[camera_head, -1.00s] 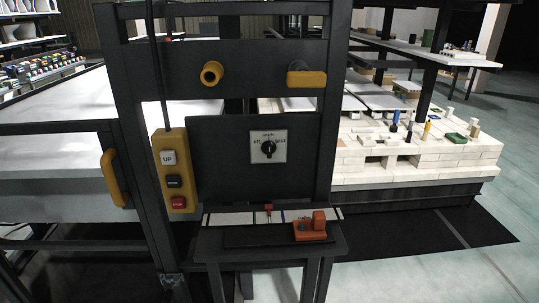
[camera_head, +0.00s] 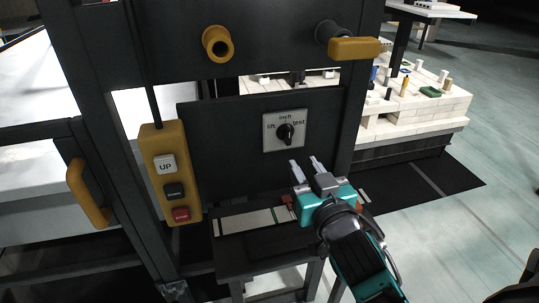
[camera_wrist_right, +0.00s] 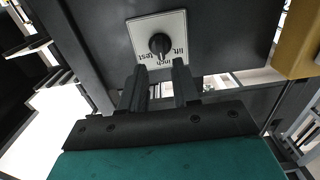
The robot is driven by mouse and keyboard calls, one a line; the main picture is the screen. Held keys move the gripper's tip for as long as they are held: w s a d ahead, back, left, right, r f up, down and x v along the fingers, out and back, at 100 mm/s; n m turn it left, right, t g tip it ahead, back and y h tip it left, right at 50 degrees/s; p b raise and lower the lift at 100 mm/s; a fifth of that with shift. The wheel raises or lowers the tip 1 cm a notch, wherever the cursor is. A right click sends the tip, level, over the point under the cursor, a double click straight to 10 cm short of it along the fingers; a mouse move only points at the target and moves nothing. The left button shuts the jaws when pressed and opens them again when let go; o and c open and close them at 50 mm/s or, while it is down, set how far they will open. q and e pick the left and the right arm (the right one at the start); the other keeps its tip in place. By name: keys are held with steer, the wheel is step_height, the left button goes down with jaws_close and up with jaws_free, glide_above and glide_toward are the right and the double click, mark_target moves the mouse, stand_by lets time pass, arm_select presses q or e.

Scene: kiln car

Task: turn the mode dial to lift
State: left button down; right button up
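The mode dial is a black knob (camera_head: 285,134) on a pale square plate (camera_head: 269,145) on the dark panel. The plate reads lift on the left, inch at the top and test on the right. The knob seems to point toward inch. The dial knob (camera_wrist_right: 160,44) also shows upside down in the right wrist view, just beyond the fingertips. My right gripper (camera_head: 305,161) is open and empty, below and slightly right of the dial, apart from it. Its two fingers (camera_wrist_right: 159,70) are spread in the right wrist view. My left gripper is not in view.
A yellow pendant (camera_head: 157,192) with several buttons hangs left of the panel. Yellow handles (camera_head: 216,44) (camera_head: 355,48) stick out above the dial. A small dark table (camera_head: 228,256) stands below the panel, partly hidden by my right arm. A yellow grab handle (camera_head: 86,194) is at the left.

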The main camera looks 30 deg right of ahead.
mark_target(289, 139)
steer(key=shift+r+b+x, duration=0.15)
steer(key=shift+r+x, duration=0.05)
steer(key=shift+x, duration=1.65)
steer(key=shift+r+b+x, duration=0.15)
steer(key=shift+r+x, duration=0.05)
steer(key=shift+x, duration=1.65)
steer(key=shift+w, duration=0.2)
steer(key=shift+w+d, duration=0.1)
steer(key=shift+w, duration=0.05)
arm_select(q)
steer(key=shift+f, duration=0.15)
